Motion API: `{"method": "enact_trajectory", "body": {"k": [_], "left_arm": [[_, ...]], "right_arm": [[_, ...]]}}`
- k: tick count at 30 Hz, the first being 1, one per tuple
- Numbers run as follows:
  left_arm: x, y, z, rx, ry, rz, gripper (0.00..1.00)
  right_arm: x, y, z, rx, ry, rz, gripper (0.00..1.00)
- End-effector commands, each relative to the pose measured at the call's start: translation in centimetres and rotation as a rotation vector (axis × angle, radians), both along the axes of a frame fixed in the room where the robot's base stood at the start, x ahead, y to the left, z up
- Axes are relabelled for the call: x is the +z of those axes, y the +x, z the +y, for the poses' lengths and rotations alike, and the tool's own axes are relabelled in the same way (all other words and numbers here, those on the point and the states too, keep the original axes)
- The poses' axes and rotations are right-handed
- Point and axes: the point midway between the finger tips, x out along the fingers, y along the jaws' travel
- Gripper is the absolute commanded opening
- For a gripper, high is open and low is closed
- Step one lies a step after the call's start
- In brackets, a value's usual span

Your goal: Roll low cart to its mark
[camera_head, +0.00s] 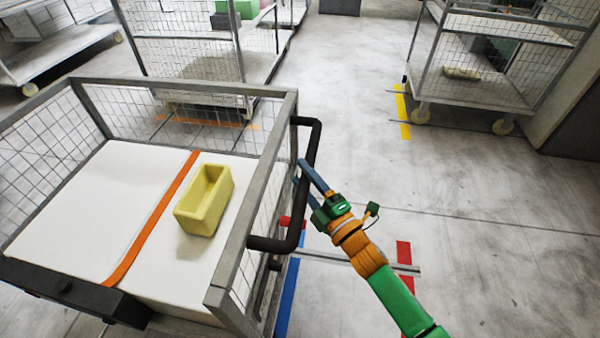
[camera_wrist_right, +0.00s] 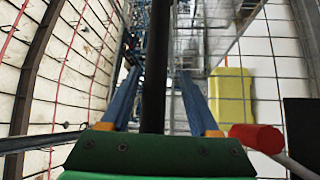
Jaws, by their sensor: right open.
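The low cart has a grey frame with mesh sides (camera_head: 252,90) and a white deck, and fills the left of the head view. Its black handle (camera_head: 311,135) sticks out on the right side. My right gripper (camera_head: 302,173) is at this handle with its blue fingers open. In the right wrist view the black handle bar (camera_wrist_right: 156,70) runs between the two open fingers (camera_wrist_right: 160,85), and the cart's mesh lies behind. Coloured floor marks show beside the cart: a blue stripe (camera_head: 286,300) and a red patch (camera_head: 404,252). My left gripper is out of view.
A yellow open box (camera_head: 204,200) sits on the cart deck beside an orange strap (camera_head: 150,222). Another mesh cart (camera_head: 475,88) stands at the back right near a yellow floor stripe (camera_head: 402,112). More carts stand at the back left. The floor at the centre right is clear.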

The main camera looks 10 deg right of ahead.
Motion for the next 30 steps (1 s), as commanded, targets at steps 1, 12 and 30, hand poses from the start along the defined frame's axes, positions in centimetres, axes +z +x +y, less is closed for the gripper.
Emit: {"method": "enact_trajectory", "body": {"k": [1,12,30], "left_arm": [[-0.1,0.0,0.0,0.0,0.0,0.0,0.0],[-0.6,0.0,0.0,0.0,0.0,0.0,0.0],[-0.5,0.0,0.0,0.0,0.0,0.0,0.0]], "right_arm": [[-0.4,-1.1,-0.5,0.002,-0.002,0.004,0.62],[-0.8,-4.9,-2.5,0.002,-0.002,0.002,0.62],[-7.1,-6.8,-8.3,-0.372,0.366,0.581,0.62]]}}
